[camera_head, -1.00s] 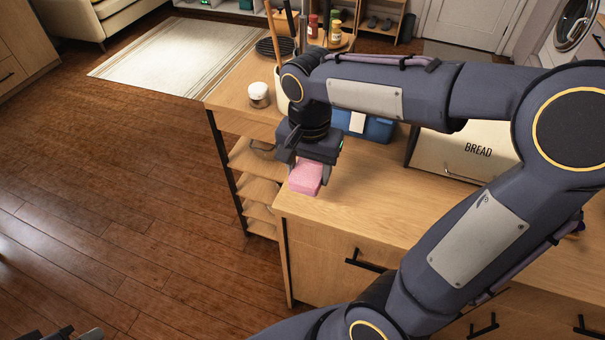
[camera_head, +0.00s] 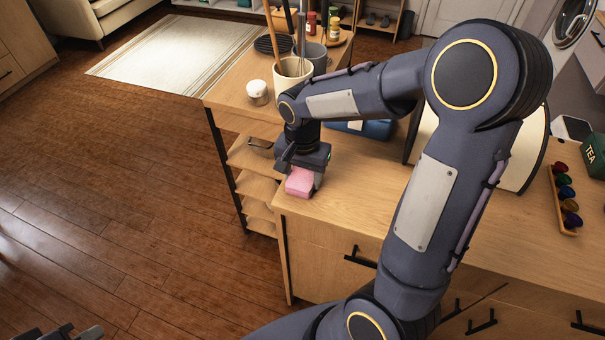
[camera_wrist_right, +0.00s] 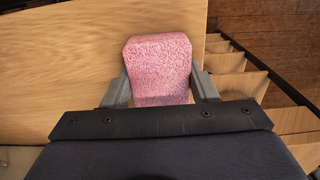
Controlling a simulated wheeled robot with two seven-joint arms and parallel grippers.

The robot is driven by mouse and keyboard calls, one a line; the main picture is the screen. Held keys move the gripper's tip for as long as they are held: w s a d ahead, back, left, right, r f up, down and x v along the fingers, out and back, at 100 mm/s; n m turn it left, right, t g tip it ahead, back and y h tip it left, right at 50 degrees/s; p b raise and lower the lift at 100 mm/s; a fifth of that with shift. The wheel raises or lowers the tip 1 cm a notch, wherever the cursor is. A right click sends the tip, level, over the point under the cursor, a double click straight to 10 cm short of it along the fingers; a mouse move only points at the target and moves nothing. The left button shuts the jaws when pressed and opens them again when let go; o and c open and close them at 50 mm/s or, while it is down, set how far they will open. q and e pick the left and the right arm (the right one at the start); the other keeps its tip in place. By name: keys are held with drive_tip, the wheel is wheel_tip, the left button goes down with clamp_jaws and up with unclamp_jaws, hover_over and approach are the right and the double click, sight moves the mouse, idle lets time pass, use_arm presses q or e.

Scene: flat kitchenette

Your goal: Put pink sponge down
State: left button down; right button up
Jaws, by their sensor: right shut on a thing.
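The pink sponge (camera_head: 299,183) is held at the near left corner of the wooden counter (camera_head: 345,200). My right gripper (camera_head: 303,178) is shut on it and points down. In the right wrist view the sponge (camera_wrist_right: 158,66) sits between the two grey fingers of the gripper (camera_wrist_right: 160,92), with the counter (camera_wrist_right: 60,60) behind it. The sponge is very close to the counter top; I cannot tell if it touches. My left gripper (camera_head: 65,334) shows only in part at the bottom left edge, far from the sponge.
A utensil crock (camera_head: 293,75), a white-lidded jar (camera_head: 257,92) and a blue box (camera_head: 372,129) stand behind. The bread box (camera_head: 425,130) is partly hidden by my arm. A rack of colourful pods (camera_head: 565,200) and a green tea tin (camera_head: 594,158) are at right. The counter's front middle is clear.

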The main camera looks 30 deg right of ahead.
sight(302, 176)
drive_tip(key=shift+f, duration=0.2)
drive_tip(key=o, duration=0.9)
drive_tip(key=shift+o, duration=0.2)
drive_tip(key=shift+r, duration=0.2)
wheel_tip(302, 176, up, 11)
drive_tip(key=s+a+n+t+y, duration=0.2)
drive_tip(key=s+n, duration=0.2)
drive_tip(key=s, duration=0.4)
drive_tip(key=s+a+f+n+t+y, duration=0.1)
drive_tip(key=s+a+n+t, duration=0.1)
drive_tip(key=s, duration=0.6)
drive_tip(key=shift+s+f+n+t+y+p, duration=0.35)
drive_tip(key=shift+n+t, duration=0.45)
drive_tip(key=shift+n, duration=0.4)
drive_tip(key=shift+r, duration=0.1)
